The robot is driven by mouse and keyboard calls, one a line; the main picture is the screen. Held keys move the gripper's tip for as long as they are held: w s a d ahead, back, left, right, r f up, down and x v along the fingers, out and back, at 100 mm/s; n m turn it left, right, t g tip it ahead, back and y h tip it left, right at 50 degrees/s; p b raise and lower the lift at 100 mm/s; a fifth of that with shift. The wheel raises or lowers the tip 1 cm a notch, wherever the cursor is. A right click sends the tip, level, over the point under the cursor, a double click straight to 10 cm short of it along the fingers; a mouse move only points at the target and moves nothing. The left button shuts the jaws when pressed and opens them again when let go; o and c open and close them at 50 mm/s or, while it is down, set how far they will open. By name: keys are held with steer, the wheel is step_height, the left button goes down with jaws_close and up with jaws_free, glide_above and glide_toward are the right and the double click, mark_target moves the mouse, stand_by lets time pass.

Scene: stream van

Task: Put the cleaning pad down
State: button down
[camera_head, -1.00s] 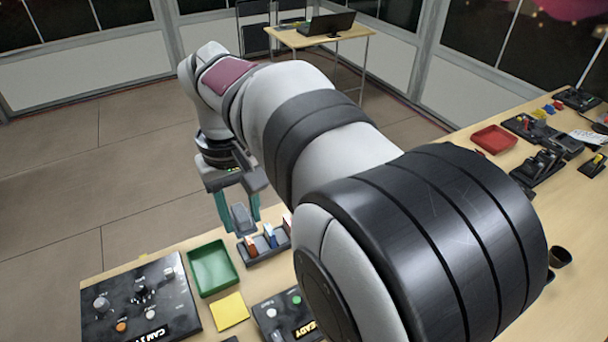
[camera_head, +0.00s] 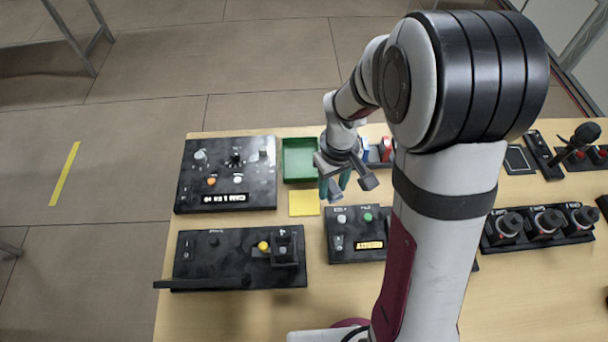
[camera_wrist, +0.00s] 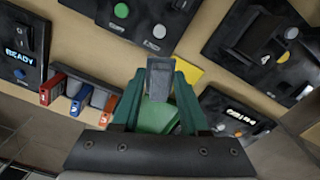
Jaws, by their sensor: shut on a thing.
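The cleaning pad (camera_wrist: 160,70) looks like a small grey block in the wrist view. It is clamped between the two teal fingers of my gripper (camera_wrist: 159,80). In the head view my gripper (camera_head: 335,188) points down above the table, just right of the yellow square (camera_head: 304,203) and the green tray (camera_head: 287,173); the pad is mostly hidden there. In the wrist view the green tray (camera_wrist: 156,118) shows behind the fingers, and the yellow square (camera_wrist: 190,72) lies just right of the fingertips. The pad appears clear of the table.
A rack of coloured items (camera_wrist: 85,90) stands beside the tray. Control panels surround the area: a camera panel (camera_head: 228,172), a lever panel (camera_head: 220,258) and a READY panel (camera_head: 345,225). Bare table (camera_head: 250,315) shows at the front.

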glide_above(305, 203)
step_height(305, 203, down, 4)
steer(key=shift+r, duration=0.25)
step_height(305, 203, down, 4)
steer(key=shift+a+f, duration=0.1)
steer(key=shift+f, duration=0.1)
steer(key=shift+c, duration=2.1)
jaws_free()
step_height(305, 203, up, 12)
steer(key=s+d+r+m+y, duration=0.1)
steer(key=s+r+m, duration=0.3)
steer(key=s, duration=0.7)
steer(key=s+d+r+m, duration=0.3)
steer(key=s+r+m, duration=0.2)
steer(key=s, duration=0.6)
steer(key=shift+s+m+y, duration=0.25)
steer(key=shift+m+y, duration=0.15)
steer(key=shift+m, duration=0.2)
